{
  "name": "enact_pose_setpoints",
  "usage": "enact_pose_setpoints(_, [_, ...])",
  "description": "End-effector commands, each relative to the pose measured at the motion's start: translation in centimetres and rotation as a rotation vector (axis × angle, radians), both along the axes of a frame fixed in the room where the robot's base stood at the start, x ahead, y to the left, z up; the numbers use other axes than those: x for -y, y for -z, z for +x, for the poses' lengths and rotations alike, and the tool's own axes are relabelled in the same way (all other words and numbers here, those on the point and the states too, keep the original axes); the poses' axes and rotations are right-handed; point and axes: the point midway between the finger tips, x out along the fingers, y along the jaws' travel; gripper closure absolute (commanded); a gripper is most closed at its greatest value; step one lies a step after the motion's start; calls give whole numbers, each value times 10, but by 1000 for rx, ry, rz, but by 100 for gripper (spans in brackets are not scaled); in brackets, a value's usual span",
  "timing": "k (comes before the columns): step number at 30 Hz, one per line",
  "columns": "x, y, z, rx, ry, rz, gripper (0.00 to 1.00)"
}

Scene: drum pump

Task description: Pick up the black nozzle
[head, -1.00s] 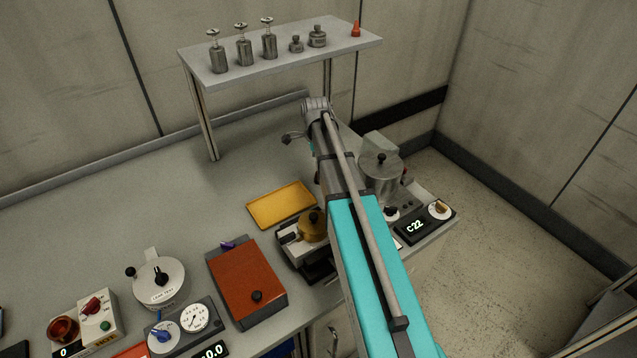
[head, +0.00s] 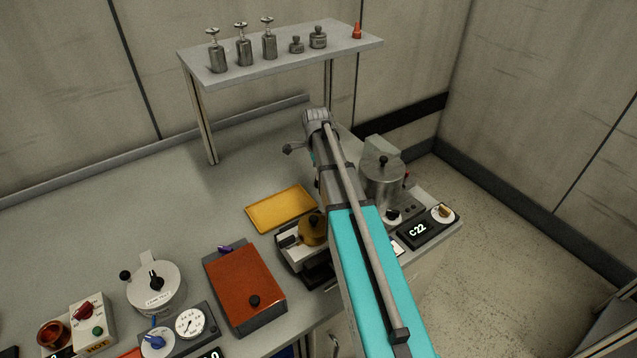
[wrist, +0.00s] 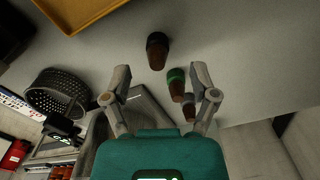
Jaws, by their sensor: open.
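In the wrist view, a small brown piece with a black top (wrist: 157,50) stands on the grey bench, ahead of my gripper (wrist: 160,72) and roughly between the lines of its fingers. It may be the black nozzle; I cannot tell for sure. A similar piece with a green top (wrist: 176,85) is nearer the right finger. A third, darker piece (wrist: 189,108) is partly hidden by that finger. My gripper's two fingers are spread, with nothing held between them. In the head view my own arm hides the gripper and these pieces.
A yellow tray (head: 282,209) lies left of my arm; a perforated basket (wrist: 57,92) shows in the wrist view. A metal pot (head: 382,182) stands right of the arm. A raised shelf (head: 280,62) with several weights and a red cone (head: 357,31) is behind.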

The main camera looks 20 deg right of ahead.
Motion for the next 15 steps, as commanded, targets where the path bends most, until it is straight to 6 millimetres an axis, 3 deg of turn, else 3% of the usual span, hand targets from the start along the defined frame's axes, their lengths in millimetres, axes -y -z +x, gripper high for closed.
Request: enact_pose_setpoints(15, [4,40,-4,0,2,0,24])
